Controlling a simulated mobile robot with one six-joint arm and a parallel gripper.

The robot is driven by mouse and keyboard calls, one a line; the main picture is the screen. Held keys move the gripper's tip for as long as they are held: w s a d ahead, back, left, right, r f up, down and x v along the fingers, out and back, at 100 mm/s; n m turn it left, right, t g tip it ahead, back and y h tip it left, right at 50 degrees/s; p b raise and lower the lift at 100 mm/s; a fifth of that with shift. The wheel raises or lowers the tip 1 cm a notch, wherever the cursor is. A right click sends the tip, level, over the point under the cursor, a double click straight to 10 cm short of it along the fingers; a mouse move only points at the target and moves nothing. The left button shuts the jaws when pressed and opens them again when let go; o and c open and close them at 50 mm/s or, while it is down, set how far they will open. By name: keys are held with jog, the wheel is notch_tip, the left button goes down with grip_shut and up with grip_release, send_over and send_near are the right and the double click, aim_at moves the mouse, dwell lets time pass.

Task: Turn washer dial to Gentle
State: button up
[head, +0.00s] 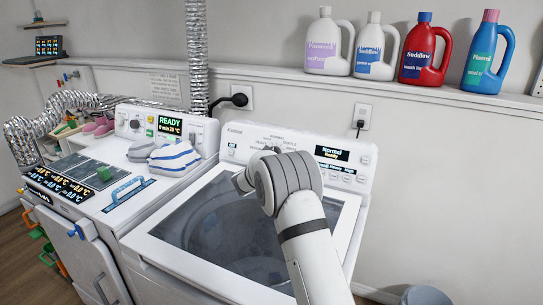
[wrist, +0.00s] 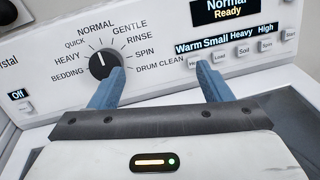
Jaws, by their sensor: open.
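The washer dial (wrist: 104,59) is a black round knob on the white control panel, ringed by labels from Bedding to Drum Clean. Its white mark points up toward Normal. The Gentle label (wrist: 130,25) is to its upper right. The display (wrist: 222,10) reads Normal, Ready; it also shows in the head view (head: 331,154). My gripper (wrist: 160,70) is open and empty, its blue fingers wide apart below the panel labels. The left fingertip overlaps the dial's lower right edge in the picture; I cannot tell if they touch.
The washer (head: 345,222) has a glass lid below the panel. Several setting buttons (wrist: 242,51) lie right of the dial, near the right finger. A dryer (head: 92,185) with folded cloths (head: 172,158) stands to the left. Detergent bottles (head: 422,50) stand on the ledge above.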

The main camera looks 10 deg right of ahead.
jog(key=w+a+f+n+t, duration=0.1)
jog(key=w+n, duration=0.1)
jog(key=w+a+f+n+t+y, duration=0.1)
jog(key=w+a, duration=0.1)
jog(key=w+a+f+n+t, duration=0.1)
jog(key=w+a+n, duration=0.1)
jog(key=shift+a+f+n+y+p, duration=0.2)
jog(key=shift+f+n+y+p, duration=0.1)
jog(key=shift+f, duration=0.1)
jog(key=shift+p+x, duration=1.05)
jog(key=shift+x, duration=2.65)
jog(key=shift+r, duration=0.15)
jog(key=shift+c, duration=0.2)
jog(key=c, duration=0.9)
jog(key=shift+c, duration=0.2)
jog(key=shift+b, duration=0.45)
